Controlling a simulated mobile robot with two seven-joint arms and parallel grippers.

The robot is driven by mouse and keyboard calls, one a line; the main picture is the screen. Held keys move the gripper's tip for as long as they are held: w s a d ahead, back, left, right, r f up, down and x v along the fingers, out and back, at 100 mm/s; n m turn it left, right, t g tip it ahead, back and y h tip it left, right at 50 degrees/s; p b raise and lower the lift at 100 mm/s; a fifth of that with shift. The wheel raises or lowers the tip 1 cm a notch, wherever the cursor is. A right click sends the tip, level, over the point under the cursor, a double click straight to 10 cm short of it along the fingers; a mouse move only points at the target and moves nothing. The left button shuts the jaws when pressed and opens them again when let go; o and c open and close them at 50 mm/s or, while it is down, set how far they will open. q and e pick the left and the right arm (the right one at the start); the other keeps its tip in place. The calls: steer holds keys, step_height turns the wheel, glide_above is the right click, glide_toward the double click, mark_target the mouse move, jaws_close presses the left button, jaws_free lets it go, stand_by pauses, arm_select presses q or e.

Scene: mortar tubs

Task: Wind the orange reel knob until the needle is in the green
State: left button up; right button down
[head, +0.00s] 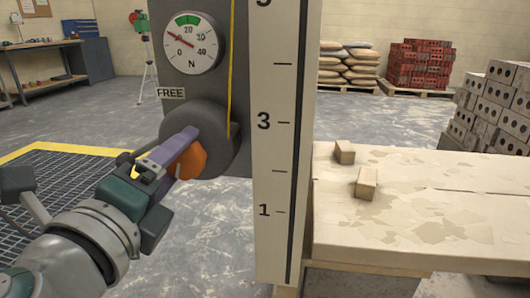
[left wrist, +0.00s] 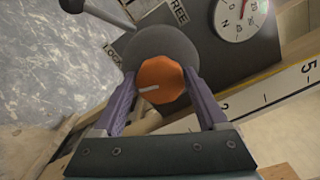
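The orange reel knob (head: 188,160) sits on the front of a dark grey reel drum (head: 205,130). The knob also shows in the left wrist view (left wrist: 160,82), with a pale mark on its face pointing left. My left gripper (head: 180,148) has its purple fingers on either side of the knob, and they appear closed on it. The round gauge (head: 193,44) above has a red needle pointing up and left, between 0 and 20. The needle is left of the green band (head: 187,19) at the top of the dial. My right gripper is out of view.
A lever with a dark ball end (head: 125,158) stands out left of the drum, below a FREE label (head: 170,92). A yellow line (head: 231,70) runs up from the drum beside a tall scale board (head: 275,150). A pale bench (head: 420,205) with two small blocks is right.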

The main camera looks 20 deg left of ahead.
arm_select(q)
steer(key=o, duration=0.4)
steer(key=shift+c, duration=0.2)
steer(key=b+v, duration=0.3)
steer(key=v, duration=0.7)
steer(key=shift+b, duration=0.35)
steer(key=shift+a, duration=0.1)
